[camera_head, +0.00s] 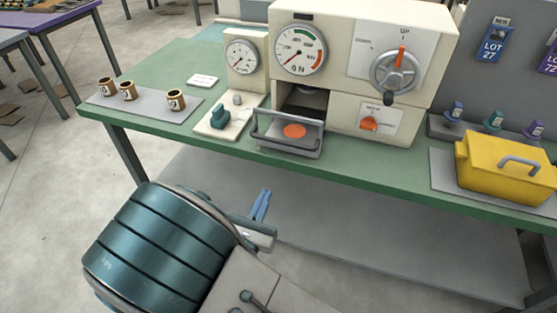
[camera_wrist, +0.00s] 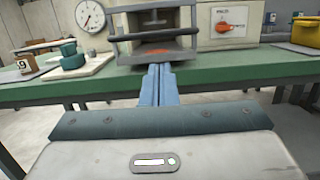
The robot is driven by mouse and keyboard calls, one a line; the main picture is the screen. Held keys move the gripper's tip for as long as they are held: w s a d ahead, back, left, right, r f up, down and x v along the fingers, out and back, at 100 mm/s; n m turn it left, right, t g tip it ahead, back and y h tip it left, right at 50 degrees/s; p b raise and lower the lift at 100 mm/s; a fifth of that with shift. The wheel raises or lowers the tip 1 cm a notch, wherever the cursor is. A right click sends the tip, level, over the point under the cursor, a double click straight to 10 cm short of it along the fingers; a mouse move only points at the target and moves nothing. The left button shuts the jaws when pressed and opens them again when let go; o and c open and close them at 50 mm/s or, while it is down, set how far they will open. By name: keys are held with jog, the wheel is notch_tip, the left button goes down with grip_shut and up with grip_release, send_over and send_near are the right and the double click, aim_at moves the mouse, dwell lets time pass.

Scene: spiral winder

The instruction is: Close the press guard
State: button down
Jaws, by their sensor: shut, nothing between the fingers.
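The press (camera_head: 345,60) is a cream machine on a green bench, with a round dial and a handwheel (camera_head: 397,70). Its guard (camera_head: 288,120) is a grey bar frame at the front of the dark opening, low in the head view. The guard also shows in the wrist view (camera_wrist: 152,35), with an open gap between its bars. An orange disc (camera_head: 294,131) lies behind the guard. My gripper (camera_head: 264,192) has blue fingers, shut and empty, in front of and below the bench edge. In the wrist view its fingertips (camera_wrist: 157,67) point at the guard's lower front, apparently without touching.
A small base with a teal handle (camera_head: 218,117) stands left of the guard. Several brown cups (camera_head: 127,91) stand on a grey mat further left. A yellow lidded box (camera_head: 505,168) is at the right. The bench's front edge (camera_wrist: 60,95) runs close to my fingers.

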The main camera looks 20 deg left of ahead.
jog(key=a+p+x, duration=0.1)
jog(key=p+x, duration=0.1)
jog(key=x, duration=1.1)
jog(key=shift+w+d, duration=0.2)
jog(key=shift+w, duration=0.2)
jog(key=shift+r, duration=0.1)
